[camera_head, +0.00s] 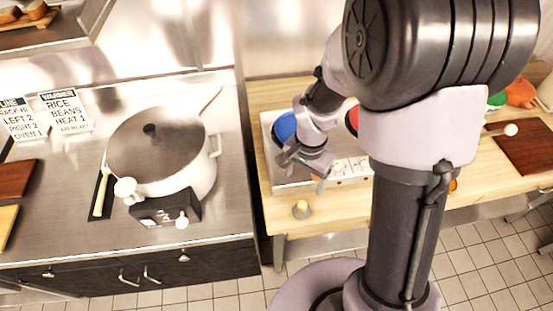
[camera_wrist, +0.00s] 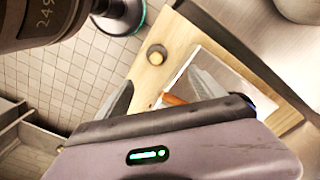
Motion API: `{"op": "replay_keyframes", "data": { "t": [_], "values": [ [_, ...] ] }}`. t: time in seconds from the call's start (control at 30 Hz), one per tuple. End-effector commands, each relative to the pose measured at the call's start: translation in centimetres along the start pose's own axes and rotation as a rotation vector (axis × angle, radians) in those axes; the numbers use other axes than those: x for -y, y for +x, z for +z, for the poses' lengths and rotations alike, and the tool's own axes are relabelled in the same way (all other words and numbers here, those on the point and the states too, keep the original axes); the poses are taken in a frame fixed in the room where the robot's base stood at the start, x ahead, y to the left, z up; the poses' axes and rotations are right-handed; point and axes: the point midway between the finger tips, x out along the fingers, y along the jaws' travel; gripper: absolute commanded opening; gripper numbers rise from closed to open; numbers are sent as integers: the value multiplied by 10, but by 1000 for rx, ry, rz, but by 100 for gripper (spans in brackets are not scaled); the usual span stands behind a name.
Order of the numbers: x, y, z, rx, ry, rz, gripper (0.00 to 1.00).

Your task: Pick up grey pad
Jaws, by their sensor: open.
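My gripper (camera_head: 301,172) is open above the front of a pale, shallow tray (camera_head: 290,184) on the wooden table. In the wrist view my gripper (camera_wrist: 160,82) has its dark left finger over the table and a grey finger shape over the tray. I cannot make out a grey pad for certain in either view; my gripper and arm hide part of the tray. A blue round piece (camera_head: 284,126) lies at the tray's back left. A red round piece (camera_head: 352,117) shows beside my arm. A small orange piece (camera_wrist: 174,99) shows near the grey finger shape.
A small round yellowish piece (camera_head: 301,209) stands on the wooden table (camera_head: 335,205) in front of the tray. A lidded pot (camera_head: 185,180) stands on the steel counter to the left. A dark red board (camera_head: 525,150) lies at the table's right. My arm blocks the middle.

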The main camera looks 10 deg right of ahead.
Motion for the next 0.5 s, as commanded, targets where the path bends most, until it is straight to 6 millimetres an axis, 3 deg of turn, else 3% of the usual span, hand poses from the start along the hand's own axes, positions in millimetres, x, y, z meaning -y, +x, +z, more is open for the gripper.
{"op": "replay_keyframes", "data": {
  "t": [0.2, 0.3, 0.5],
  "values": [
    [-1, 72, 2, 5, -2, 4, 78],
    [-1, 96, 2, 3, -2, 3, 78],
    [-1, 121, 2, 3, -2, 2, 78]
  ]
}}
